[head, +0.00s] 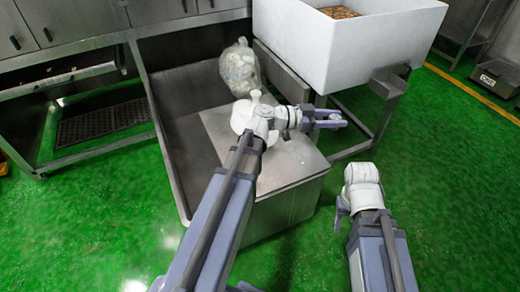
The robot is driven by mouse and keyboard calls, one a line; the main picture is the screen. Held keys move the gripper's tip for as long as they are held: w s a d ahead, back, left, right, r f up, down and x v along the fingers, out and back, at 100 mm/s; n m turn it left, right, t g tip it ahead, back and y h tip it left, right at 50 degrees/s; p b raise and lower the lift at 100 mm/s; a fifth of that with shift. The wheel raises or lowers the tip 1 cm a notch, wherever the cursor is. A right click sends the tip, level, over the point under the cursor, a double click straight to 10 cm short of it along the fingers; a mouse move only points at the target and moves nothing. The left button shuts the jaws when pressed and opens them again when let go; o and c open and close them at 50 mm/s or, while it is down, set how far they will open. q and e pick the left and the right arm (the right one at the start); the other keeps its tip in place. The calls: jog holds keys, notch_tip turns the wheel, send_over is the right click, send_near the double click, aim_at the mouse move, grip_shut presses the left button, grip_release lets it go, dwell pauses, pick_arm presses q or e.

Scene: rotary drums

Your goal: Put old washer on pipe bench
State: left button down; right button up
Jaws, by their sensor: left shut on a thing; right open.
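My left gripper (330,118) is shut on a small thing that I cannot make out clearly. It is held above the right edge of a flat steel top (292,166), near the stand of the white tub. I cannot tell from this view whether the small thing is the old washer. No surface here can be surely named as the pipe bench. My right gripper (340,214) is open, low over the green floor at the right, and mostly hidden behind its own wrist.
A large white tub (335,55) on a steel stand holds brown material. A dark floor grate (105,120) is under the left counter. Green floor (450,190) is clear at the right.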

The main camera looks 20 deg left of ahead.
pick_arm(q)
jog(key=s+a+f+n+t+y+b, duration=0.25)
jog(key=a+f+b, duration=0.55)
jog(key=a, duration=0.4)
jog(key=s+a+f+n+t+y+b, duration=0.2)
jog(key=s+a+f+n+y+b, duration=0.15)
jog(key=a+f+b, duration=0.65)
jog(key=s+a+f+n+t+y+b, duration=0.25)
jog(key=a+f+b, duration=0.35)
jog(key=a, duration=0.9)
jog(key=shift+m+g, duration=0.3)
jog(key=shift+m, duration=0.15)
jog(key=w+d+f+b, duration=0.1)
jog(key=w+f, duration=0.1)
jog(key=w+d+f+b, duration=0.1)
jog(key=w+f, duration=0.1)
jog(key=w, duration=0.1)
jog(key=w+d+f+b, duration=0.1)
jog(key=w+f, duration=0.1)
jog(key=w, duration=0.1)
jog(key=shift+w+d+b, duration=0.15)
jog(key=shift+w+b, duration=0.05)
jog(key=shift+b, duration=0.2)
jog(key=shift+w+d+f, duration=0.1)
jog(key=shift+w+d, duration=0.1)
jog(key=shift+w, duration=0.15)
jog(key=shift+w, duration=0.1)
